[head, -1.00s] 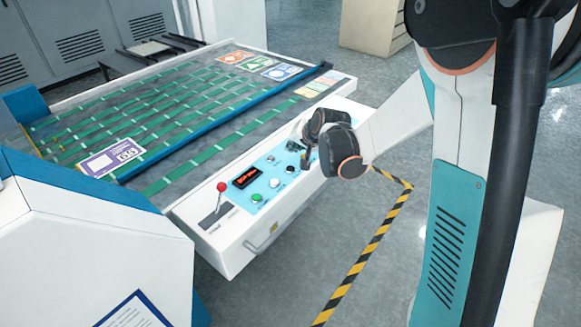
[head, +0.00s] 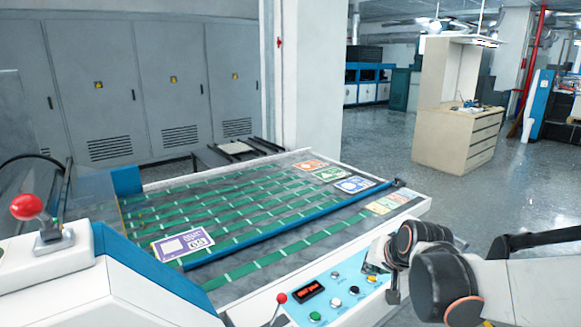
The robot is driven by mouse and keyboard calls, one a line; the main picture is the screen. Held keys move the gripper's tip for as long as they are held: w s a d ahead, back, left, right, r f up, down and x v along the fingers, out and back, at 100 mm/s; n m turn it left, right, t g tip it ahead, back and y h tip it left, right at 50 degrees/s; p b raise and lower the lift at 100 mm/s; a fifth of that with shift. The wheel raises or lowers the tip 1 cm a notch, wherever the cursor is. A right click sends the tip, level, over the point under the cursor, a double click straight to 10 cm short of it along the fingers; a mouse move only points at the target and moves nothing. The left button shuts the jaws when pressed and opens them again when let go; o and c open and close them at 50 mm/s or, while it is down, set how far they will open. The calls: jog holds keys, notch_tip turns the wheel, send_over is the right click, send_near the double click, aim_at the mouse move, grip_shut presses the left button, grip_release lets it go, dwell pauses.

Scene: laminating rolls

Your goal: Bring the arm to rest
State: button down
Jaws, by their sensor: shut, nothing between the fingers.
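My arm comes in from the right edge, its dark wrist joints (head: 440,270) in front of the machine's right front corner. My gripper (head: 376,262) shows only in part, beyond the wrist, over the right end of the blue control panel (head: 328,296). It looks shut and empty; the wrist hides much of it. I cannot tell whether it touches the panel.
The machine bed (head: 262,232) carries green belts, a blue bar (head: 290,228), a purple card (head: 183,244) and several coloured cards. A red-knobbed lever (head: 280,304) stands beside the panel. A wooden cabinet (head: 455,140) stands behind; open floor (head: 530,185) lies right.

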jog(key=s+r+n, duration=0.1)
jog(key=s+n, duration=0.1)
jog(key=s, duration=1)
jog(key=s+r+n+g+h, duration=0.1)
jog(key=s+n, duration=0.1)
jog(key=s, duration=0.9)
jog(key=shift+s+r, duration=0.35)
